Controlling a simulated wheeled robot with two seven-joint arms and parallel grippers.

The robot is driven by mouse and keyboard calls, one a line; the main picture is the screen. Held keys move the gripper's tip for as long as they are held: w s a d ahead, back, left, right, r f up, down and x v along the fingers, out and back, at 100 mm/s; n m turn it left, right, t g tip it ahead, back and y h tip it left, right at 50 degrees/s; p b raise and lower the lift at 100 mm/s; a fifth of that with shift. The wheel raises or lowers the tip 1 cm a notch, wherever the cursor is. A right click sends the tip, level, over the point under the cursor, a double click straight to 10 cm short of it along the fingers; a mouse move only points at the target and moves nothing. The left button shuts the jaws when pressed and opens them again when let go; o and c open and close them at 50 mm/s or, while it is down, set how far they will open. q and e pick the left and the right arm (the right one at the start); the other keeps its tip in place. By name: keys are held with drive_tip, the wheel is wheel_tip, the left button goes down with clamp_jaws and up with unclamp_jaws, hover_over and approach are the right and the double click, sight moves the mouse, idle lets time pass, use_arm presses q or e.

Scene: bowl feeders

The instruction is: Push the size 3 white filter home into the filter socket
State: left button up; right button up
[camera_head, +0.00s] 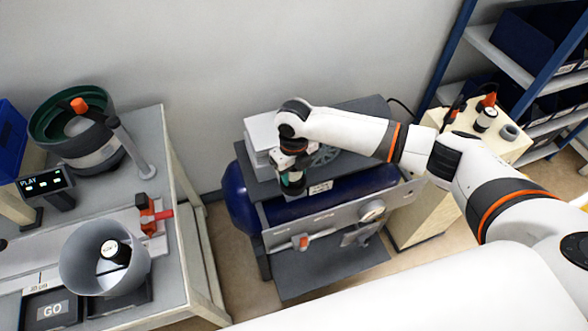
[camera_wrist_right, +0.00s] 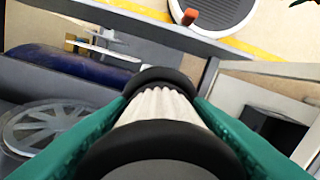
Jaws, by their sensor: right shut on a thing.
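The white filter (camera_wrist_right: 160,108) has a ribbed white body with black ends. It shows large in the right wrist view, between the green fingers of my right gripper (camera_wrist_right: 163,125), which is shut on it. In the head view my right gripper (camera_head: 292,180) is over the top of the compressor with the blue tank (camera_head: 345,193), pointing down. The filter is mostly hidden there by the gripper. I cannot clearly make out the filter socket. A grey block with a dark square opening (camera_wrist_right: 275,130) lies right of the filter in the wrist view, apart from it. My left gripper is out of sight.
A spoked wheel (camera_wrist_right: 45,128) lies left of the filter. The compressor's front plate carries a gauge (camera_head: 372,210) and a red-orange part (camera_head: 302,242). A bench with bowl feeders (camera_head: 105,258) stands left. A cream cabinet (camera_head: 435,185) and a shelf rack (camera_head: 500,50) stand right.

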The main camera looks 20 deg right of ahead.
drive_tip(key=shift+s+f+b, duration=0.1)
drive_tip(key=shift+f+b, duration=0.2)
drive_tip(key=shift+f, duration=0.35)
